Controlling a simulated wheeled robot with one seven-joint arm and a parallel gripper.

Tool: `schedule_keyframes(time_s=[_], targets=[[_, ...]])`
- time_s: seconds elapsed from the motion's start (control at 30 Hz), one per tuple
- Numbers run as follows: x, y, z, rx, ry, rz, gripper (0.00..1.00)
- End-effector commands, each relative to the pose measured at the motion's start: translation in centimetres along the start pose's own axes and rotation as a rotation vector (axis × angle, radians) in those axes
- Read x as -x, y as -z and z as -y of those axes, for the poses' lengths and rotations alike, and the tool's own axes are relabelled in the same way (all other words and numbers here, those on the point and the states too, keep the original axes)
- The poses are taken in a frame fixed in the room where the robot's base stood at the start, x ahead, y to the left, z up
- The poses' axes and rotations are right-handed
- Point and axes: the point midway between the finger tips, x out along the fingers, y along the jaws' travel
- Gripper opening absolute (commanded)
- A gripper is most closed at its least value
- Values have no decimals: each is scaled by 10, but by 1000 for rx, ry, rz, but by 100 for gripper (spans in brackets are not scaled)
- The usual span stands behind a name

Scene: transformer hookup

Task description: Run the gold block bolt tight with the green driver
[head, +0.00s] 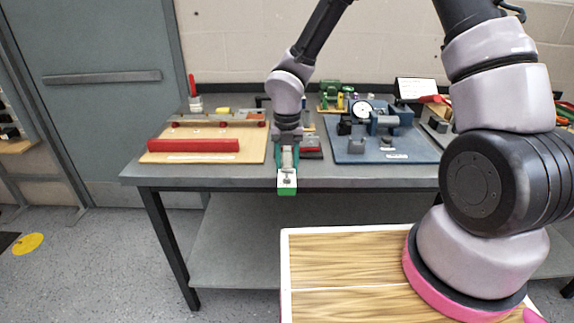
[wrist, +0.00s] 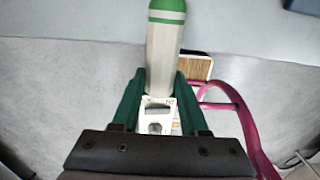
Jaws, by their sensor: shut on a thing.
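My gripper (head: 287,172) hangs in front of the bench's near edge, its teal fingers pointing down. It is shut on the green driver (head: 287,188), which shows a pale body and a green end below the fingers. In the wrist view the driver (wrist: 164,45) is a pale cylinder with a green band, lying between the two fingers (wrist: 160,80). A small green fixture with gold-yellow parts (head: 340,103) stands at the back of the bench, well away from the driver. I cannot make out a gold block bolt; it is too small to tell.
The dark bench (head: 215,176) carries a tan board (head: 250,150) with a red bar (head: 193,145) at left. A blue board (head: 345,151) with a dial and clamp parts lies right of my gripper. A wood-patterned top (head: 350,270) is in front; grey floor lies below.

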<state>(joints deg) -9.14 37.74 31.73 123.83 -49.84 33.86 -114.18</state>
Motion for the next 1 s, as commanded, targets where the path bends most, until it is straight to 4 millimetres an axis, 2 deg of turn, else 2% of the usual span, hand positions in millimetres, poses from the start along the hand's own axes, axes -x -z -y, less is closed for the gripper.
schedule_keyframes(time_s=[0.57, 1.0], targets=[[1, -12, 0, 0, -1, 1, 0], [0, -14, 0, 0, -1, 1, 0]])
